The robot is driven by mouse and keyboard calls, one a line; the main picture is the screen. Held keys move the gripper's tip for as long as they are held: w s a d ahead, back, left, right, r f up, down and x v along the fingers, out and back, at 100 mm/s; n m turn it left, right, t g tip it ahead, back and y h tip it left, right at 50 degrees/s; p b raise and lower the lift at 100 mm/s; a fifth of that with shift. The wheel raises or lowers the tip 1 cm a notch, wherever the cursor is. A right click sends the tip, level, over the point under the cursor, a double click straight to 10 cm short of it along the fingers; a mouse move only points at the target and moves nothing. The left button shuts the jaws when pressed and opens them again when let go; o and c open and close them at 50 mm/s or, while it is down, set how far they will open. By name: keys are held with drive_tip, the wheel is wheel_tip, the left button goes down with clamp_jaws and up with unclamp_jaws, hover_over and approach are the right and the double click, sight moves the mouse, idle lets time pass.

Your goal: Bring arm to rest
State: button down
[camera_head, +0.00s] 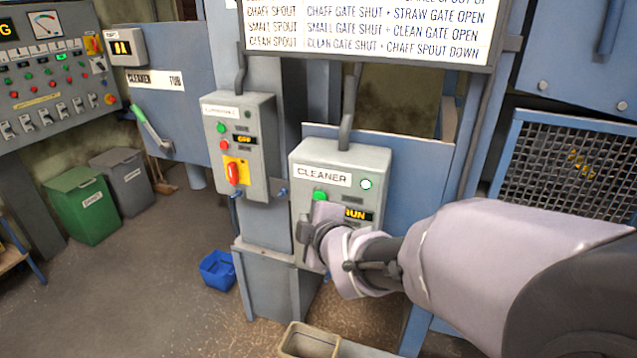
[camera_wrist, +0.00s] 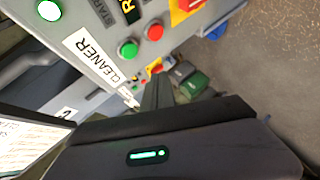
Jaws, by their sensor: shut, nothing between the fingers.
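My arm reaches in from the right in the head view, and my gripper (camera_head: 304,230) is in front of the grey CLEANER control box (camera_head: 345,158). In the wrist view my gripper (camera_wrist: 158,78) has its dark fingers together, with nothing seen between them. The green button (camera_head: 320,195) shows just above the gripper in the head view, and it also shows in the wrist view (camera_wrist: 127,48) beside the red button (camera_wrist: 154,31). The box display (camera_head: 357,214) reads RUN in yellow and a pale lamp (camera_head: 366,184) is lit. I cannot tell whether the fingers touch the box.
A second control box (camera_head: 238,120) reading OFF stands left of the CLEANER box. A blue bin (camera_head: 218,270) and an open tan container (camera_head: 309,342) are low down. A green bin (camera_head: 82,205) and a grey bin (camera_head: 122,180) stand left. The floor between is clear.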

idle(0.4)
drive_tip(key=s+d+f+m+g+h+b, duration=0.1)
drive_tip(key=s+d+m+g+h, duration=0.1)
drive_tip(key=s+d+m, duration=0.6)
drive_tip(key=s+d+m+g+h+b, duration=0.1)
drive_tip(key=s+d+m+g, duration=0.1)
drive_tip(key=s+d+m, duration=0.5)
drive_tip(key=s+a+f+m+g, duration=0.2)
drive_tip(key=s+m, duration=0.5)
drive_tip(key=s, duration=0.6)
drive_tip(key=shift+s+a+f+m+y+b, duration=0.3)
drive_tip(key=shift+s+a+m+b, duration=0.05)
drive_tip(key=shift+s+m+b, duration=0.05)
idle(0.3)
